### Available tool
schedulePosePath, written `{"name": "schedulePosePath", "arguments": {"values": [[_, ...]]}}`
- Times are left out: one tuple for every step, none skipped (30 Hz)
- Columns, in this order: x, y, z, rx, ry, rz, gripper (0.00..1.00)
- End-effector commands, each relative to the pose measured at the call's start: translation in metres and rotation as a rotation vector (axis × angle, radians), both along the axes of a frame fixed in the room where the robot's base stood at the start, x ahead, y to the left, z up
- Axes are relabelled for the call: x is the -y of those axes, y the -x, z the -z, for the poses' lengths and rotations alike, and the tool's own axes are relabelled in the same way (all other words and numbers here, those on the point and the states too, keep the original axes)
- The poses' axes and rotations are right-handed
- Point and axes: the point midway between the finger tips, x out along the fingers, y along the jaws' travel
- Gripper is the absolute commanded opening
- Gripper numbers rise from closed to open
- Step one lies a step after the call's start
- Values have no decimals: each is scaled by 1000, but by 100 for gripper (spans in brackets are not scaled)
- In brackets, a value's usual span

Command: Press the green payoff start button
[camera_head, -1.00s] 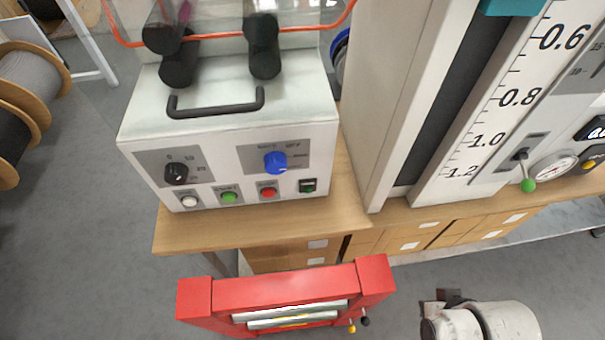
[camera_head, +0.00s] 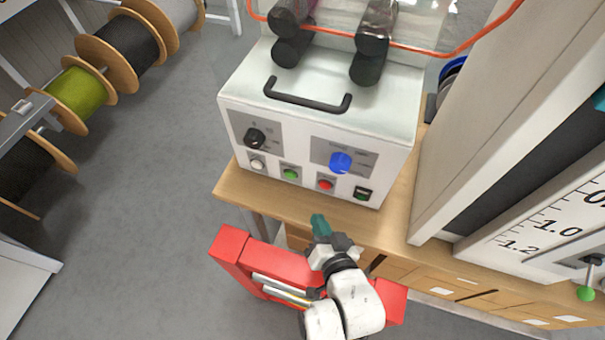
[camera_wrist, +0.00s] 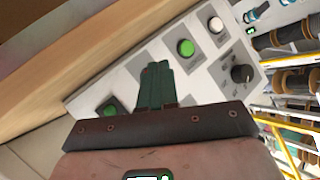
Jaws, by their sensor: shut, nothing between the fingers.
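The green start button (camera_head: 290,174) is on the front panel of a white machine (camera_head: 385,110), between a white button (camera_head: 257,164) and a red button (camera_head: 326,184). My gripper (camera_head: 318,222) is shut and empty, with teal fingers in front of and below the panel, apart from the button. In the wrist view the green button (camera_wrist: 186,47) shows above and right of the closed fingertips (camera_wrist: 157,68). The white button (camera_wrist: 215,24) is beyond it. The red button is not visible there, probably hidden behind the fingers.
A blue knob (camera_head: 340,163), a black knob (camera_head: 254,138) and a green-lit switch (camera_head: 362,193) share the panel. The machine stands on a wooden bench (camera_head: 235,190). A red frame (camera_head: 232,250) lies below near my arm. Cable reels (camera_head: 120,45) stand left.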

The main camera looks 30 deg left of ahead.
Motion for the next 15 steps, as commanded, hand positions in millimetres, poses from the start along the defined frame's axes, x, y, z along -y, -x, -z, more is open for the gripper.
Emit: {"name": "schedulePosePath", "arguments": {"values": [[-20, 11, 2, 5, -38, -30, 0], [-30, 16, 3, 10, -63, -44, 0], [-41, 23, 3, 13, -94, -60, 0], [-49, 28, 3, 15, -117, -71, 0], [-56, 33, 3, 16, -137, -81, 0], [-64, 39, 3, 19, -161, -92, 0], [-69, 43, 3, 20, -176, -100, 0], [-74, 47, 3, 21, -191, -105, 0], [-78, 50, 3, 22, -207, -112, 0], [-81, 53, 3, 22, -216, -117, 0], [-83, 55, 3, 22, -224, -120, 0], [-85, 56, 3, 23, -232, -123, 0], [-86, 57, 3, 24, -236, -124, 0], [-87, 58, 3, 23, -239, -125, 0], [-87, 58, 2, 23, -240, -125, 0]]}}
